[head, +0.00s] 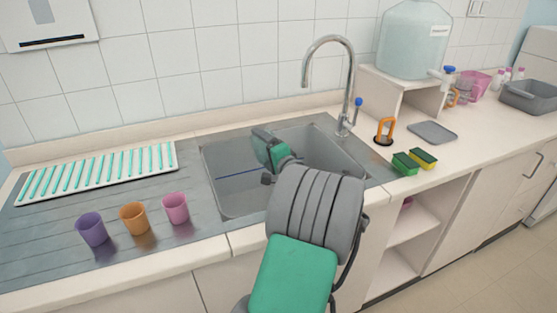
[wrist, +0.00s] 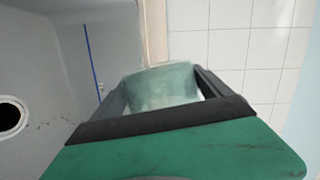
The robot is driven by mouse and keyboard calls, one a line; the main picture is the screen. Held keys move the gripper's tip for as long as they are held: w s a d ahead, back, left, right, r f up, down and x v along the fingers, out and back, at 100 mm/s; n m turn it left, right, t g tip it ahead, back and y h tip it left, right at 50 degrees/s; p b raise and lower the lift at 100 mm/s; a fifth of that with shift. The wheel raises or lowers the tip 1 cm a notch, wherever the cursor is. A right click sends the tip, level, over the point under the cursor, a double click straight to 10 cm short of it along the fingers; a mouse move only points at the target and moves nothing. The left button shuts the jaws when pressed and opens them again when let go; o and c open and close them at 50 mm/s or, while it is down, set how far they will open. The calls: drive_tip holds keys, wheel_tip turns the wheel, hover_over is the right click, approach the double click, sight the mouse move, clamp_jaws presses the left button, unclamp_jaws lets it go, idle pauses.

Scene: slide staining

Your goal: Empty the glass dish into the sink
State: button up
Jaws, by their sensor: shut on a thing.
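The sink (head: 235,198) is a grey basin set in the steel counter, and its wall also shows in the wrist view (wrist: 45,45). My gripper (head: 266,146) is over the basin in the head view. In the wrist view my gripper (wrist: 162,88) is shut on the glass dish (wrist: 160,85), a pale greenish, see-through vessel held between the two dark fingers. The dish is hidden behind my gripper and arm in the head view. I cannot tell its exact tilt or whether liquid is in it. The round dark drain (wrist: 10,117) shows at the left of the wrist view.
A curved faucet (head: 333,75) stands behind the sink. Purple (head: 92,230), orange (head: 134,218) and pink (head: 175,208) cups stand left on the drainboard, before a striped white rack (head: 100,173). Sponges (head: 414,161) and an orange-handled item (head: 384,131) lie to the right.

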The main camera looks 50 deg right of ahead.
drive_tip(key=shift+s+d+r+m+p, duration=0.1)
drive_tip(key=shift+d+r+m+p, duration=0.25)
drive_tip(key=shift+m, duration=0.25)
drive_tip(key=shift+s+r+m+p, duration=0.1)
drive_tip(key=shift+m+p, duration=0.2)
drive_tip(key=shift+p, duration=0.1)
